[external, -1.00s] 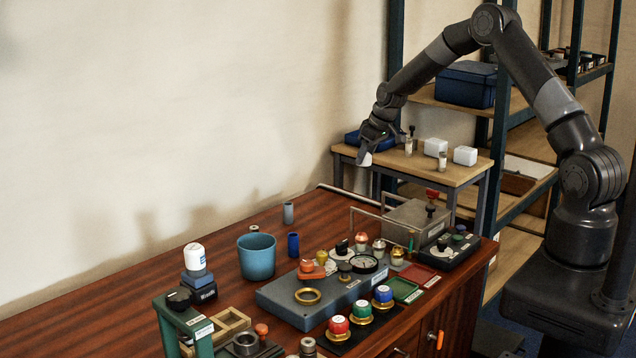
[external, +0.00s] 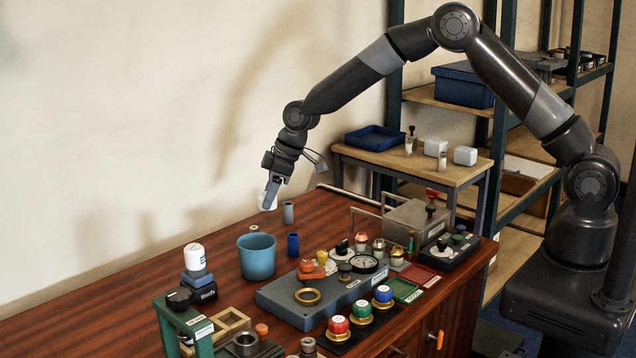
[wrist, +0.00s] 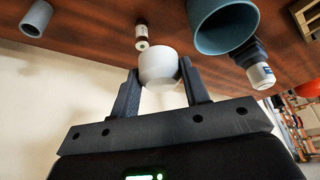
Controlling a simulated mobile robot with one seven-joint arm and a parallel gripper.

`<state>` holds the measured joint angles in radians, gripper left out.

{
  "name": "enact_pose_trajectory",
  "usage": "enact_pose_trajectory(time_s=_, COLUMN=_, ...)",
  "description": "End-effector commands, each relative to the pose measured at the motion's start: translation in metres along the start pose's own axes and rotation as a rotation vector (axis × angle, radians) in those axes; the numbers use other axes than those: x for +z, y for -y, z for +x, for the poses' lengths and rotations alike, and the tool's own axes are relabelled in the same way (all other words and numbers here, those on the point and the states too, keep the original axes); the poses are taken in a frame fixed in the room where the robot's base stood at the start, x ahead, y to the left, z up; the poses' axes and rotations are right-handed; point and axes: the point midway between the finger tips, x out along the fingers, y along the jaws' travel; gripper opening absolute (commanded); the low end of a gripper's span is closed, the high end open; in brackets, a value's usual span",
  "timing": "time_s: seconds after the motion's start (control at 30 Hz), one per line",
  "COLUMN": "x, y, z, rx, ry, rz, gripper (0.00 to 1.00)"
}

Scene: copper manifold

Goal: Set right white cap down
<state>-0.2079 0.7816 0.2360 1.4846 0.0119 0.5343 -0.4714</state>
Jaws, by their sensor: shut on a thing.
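My gripper (external: 272,180) is shut on a white cap (external: 269,197) and holds it in the air above the back of the wooden table, left of the grey cylinder. In the wrist view the rounded white cap (wrist: 158,68) sits between the two dark fingers of my gripper (wrist: 160,82). Bare table shows past the cap, and I see no contact between the cap and the table top (external: 180,262).
A blue cup (external: 256,258), a grey cylinder (external: 288,213) and a dark blue cylinder (external: 293,244) stand below. A grey panel (external: 290,300) with knobs lies in front. The table's back left is clear.

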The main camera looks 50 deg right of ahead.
Motion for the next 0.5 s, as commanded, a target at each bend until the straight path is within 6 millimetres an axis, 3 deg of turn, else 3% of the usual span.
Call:
enact_pose_trajectory(time_s=0.03, x=-0.012, y=0.029, z=0.003, rx=-0.018, ry=0.000, rz=-0.043, gripper=0.20)
enact_pose_trajectory(time_s=0.1, x=-0.024, y=0.065, z=0.007, rx=-0.040, ry=0.000, rz=-0.096, gripper=0.20)
enact_pose_trajectory(time_s=0.3, x=-0.048, y=0.161, z=0.012, rx=-0.096, ry=0.000, rz=-0.233, gripper=0.20)
enact_pose_trajectory(time_s=0.5, x=-0.056, y=0.221, z=0.013, rx=-0.130, ry=0.000, rz=-0.316, gripper=0.20)
